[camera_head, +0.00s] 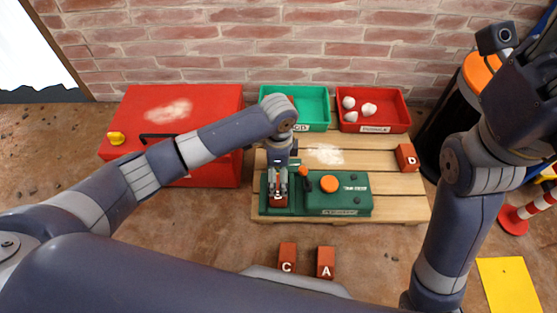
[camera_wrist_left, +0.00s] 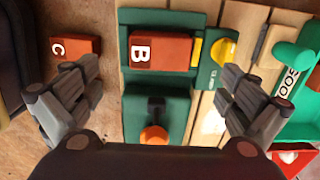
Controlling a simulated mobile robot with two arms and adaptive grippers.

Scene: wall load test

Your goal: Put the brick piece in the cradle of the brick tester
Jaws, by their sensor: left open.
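The red-brown brick piece marked B (camera_wrist_left: 165,52) lies in the cradle of the green brick tester (camera_wrist_left: 135,83) in the left wrist view. In the head view the brick (camera_head: 278,200) is at the left end of the tester (camera_head: 325,203), partly hidden by my left gripper. My left gripper (camera_head: 277,181) is open above the brick. In the left wrist view its fingers (camera_wrist_left: 160,75) are spread wide, one on each side, apart from the brick. My right arm stands at the right; its fingers do not show.
The tester stands on a wooden pallet (camera_head: 400,200). Bricks C (camera_head: 287,252) and A (camera_head: 326,258) are on the floor in front; brick D (camera_head: 407,157) is on the pallet. A red box (camera_head: 215,110), green tray (camera_head: 315,95) and red tray (camera_head: 390,98) stand behind.

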